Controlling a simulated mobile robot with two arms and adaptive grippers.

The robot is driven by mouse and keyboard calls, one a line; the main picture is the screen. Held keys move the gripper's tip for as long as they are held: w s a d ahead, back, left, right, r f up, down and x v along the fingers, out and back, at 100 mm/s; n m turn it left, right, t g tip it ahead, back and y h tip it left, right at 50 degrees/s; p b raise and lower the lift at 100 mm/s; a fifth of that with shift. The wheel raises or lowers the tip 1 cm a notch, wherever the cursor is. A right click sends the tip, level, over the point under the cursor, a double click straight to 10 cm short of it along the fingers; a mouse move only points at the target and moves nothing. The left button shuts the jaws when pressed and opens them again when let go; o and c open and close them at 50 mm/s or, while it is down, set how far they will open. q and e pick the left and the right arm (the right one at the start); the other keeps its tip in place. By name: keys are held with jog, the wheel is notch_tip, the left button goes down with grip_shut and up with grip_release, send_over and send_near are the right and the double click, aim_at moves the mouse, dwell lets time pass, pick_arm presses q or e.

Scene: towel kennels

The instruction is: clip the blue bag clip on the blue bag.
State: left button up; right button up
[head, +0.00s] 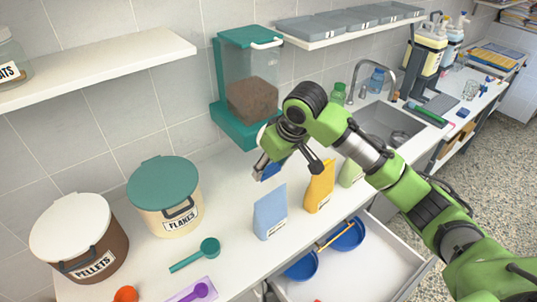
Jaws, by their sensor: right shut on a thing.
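The blue bag (270,212) stands upright on the white counter near its front edge, with a small label low on its front. My right gripper (267,170) reaches in from the right and is just above and behind the bag's top. It is shut on a small blue thing, the blue bag clip (272,168), partly hidden by the fingers. The clip looks apart from the bag top, but the exact gap is hard to tell. My left gripper is not clearly seen.
A yellow bag (319,188) and a pale green bag (350,173) stand to the right. An open drawer (382,268) with blue bowls (347,236) lies below. Flakes (166,200) and pellets (80,240) tubs, a green scoop (208,248) and a dispenser (250,80) surround the counter.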

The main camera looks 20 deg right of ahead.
aim_at(271, 194)
jog(key=shift+s+d+f, duration=0.15)
jog(key=shift+s+f, duration=0.1)
jog(key=shift+f, duration=0.4)
jog(key=shift+w+f+b, duration=0.1)
jog(key=shift+f+b, duration=0.2)
jog(key=shift+f, duration=2.3)
jog(key=shift+f, duration=0.5)
jog(key=shift+o, duration=0.3)
jog(key=shift+s+f, duration=0.4)
jog(key=shift+f, duration=0.2)
jog(key=shift+s+f, duration=0.35)
jog(key=shift+f, duration=0.2)
dwell(0.8)
jog(key=shift+o, duration=0.2)
jog(key=o, duration=0.9)
jog(key=shift+w+f, duration=0.25)
jog(key=shift+w, duration=0.3)
jog(key=shift+r, duration=0.15)
jog(key=shift+s+r, duration=0.1)
jog(key=shift+s, duration=0.05)
